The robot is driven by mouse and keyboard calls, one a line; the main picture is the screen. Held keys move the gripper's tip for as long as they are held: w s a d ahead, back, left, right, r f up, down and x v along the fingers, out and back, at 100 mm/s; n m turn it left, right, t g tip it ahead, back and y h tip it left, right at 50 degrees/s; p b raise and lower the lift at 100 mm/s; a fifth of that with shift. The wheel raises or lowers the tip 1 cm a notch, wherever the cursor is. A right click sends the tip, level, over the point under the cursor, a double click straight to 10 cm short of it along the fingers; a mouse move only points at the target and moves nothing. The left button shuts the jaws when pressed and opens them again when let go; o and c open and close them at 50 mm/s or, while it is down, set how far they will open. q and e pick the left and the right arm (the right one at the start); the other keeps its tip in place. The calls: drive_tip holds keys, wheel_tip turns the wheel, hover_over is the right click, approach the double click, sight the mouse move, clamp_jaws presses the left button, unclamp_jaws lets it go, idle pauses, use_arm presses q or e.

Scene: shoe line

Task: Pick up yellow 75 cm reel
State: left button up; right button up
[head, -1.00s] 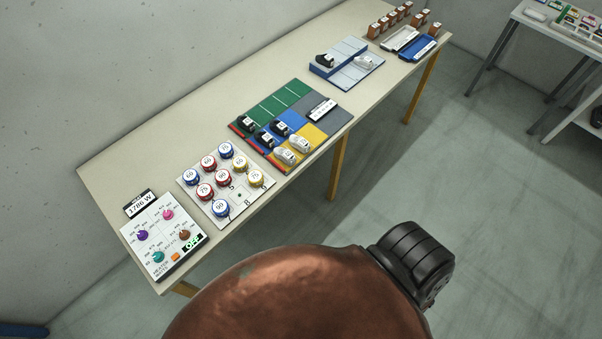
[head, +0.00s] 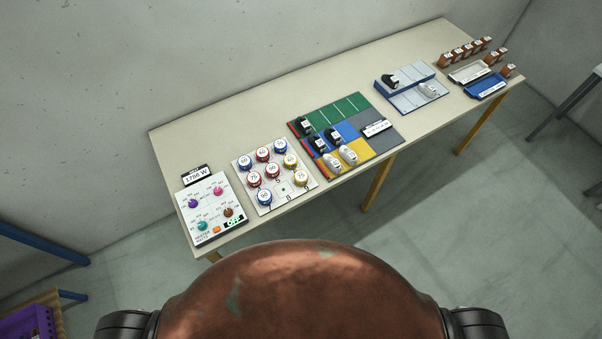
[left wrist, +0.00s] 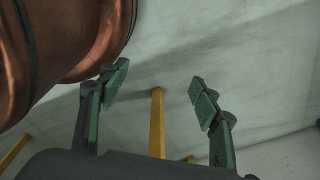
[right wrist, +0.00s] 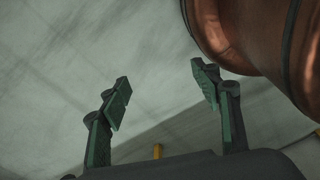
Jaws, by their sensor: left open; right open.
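Two yellow-rimmed reels with white numbered tops stand on the white reel board, one at its right edge (head: 290,161) and one nearer its front right corner (head: 301,179). The front one seems to read 75, but the print is too small to be sure. Red and blue reels (head: 264,198) stand beside them. My left gripper (left wrist: 160,93) is open and empty in the left wrist view, over bare floor. My right gripper (right wrist: 163,91) is open and empty in the right wrist view. Neither gripper shows in the head view; both are away from the reels.
The reel board (head: 283,190) lies on a long table (head: 210,128) between a heater panel (head: 212,212) and a colored mat with shoes (head: 340,105). Farther right are a grey-blue rack (head: 408,98) and a blue tray (head: 487,86). A purple crate (head: 27,328) is at lower left.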

use_arm(q)
drive_tip(key=shift+w, duration=0.8)
drive_tip(key=shift+b, duration=0.3)
